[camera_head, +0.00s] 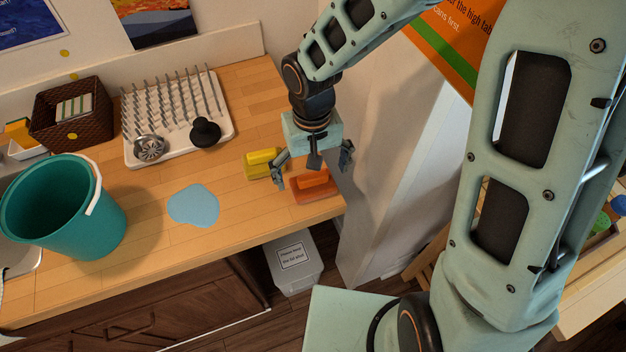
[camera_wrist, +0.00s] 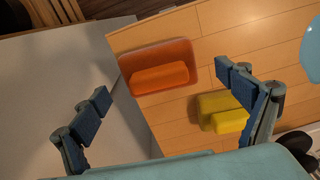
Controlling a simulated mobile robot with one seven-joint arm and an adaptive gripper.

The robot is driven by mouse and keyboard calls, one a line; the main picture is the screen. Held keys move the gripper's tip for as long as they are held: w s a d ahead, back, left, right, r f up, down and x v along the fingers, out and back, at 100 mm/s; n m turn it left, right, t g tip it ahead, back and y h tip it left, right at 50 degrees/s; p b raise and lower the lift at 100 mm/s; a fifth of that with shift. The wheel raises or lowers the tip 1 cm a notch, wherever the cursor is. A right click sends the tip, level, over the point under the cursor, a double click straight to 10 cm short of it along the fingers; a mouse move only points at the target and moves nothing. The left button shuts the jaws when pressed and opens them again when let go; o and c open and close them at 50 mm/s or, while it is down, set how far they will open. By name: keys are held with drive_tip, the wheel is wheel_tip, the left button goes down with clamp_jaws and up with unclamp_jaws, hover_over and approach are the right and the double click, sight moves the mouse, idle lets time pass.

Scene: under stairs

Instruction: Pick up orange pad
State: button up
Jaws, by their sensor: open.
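The orange pad (camera_head: 316,187) lies on the wooden counter near its right end. It has a raised orange grip along its middle. In the wrist view the orange pad (camera_wrist: 160,68) lies close to the counter edge, ahead of and between the fingers. My gripper (camera_head: 312,167) is open and empty, above the pad, with its fingers pointing down. In the wrist view my gripper (camera_wrist: 164,96) shows both blue-padded fingers wide apart. In the head view the fingers hide a part of the pad.
A yellow pad (camera_head: 260,163) sits just left of my gripper and close to the right finger in the wrist view. A blue puddle (camera_head: 194,205), a teal bucket (camera_head: 62,212) and a white drying rack (camera_head: 176,116) are further left. A wall stands right of the counter (camera_head: 255,222).

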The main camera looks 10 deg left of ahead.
drive_tip(key=shift+f, duration=1.45)
drive_tip(key=c, duration=1.2)
drive_tip(key=shift+c, duration=0.2)
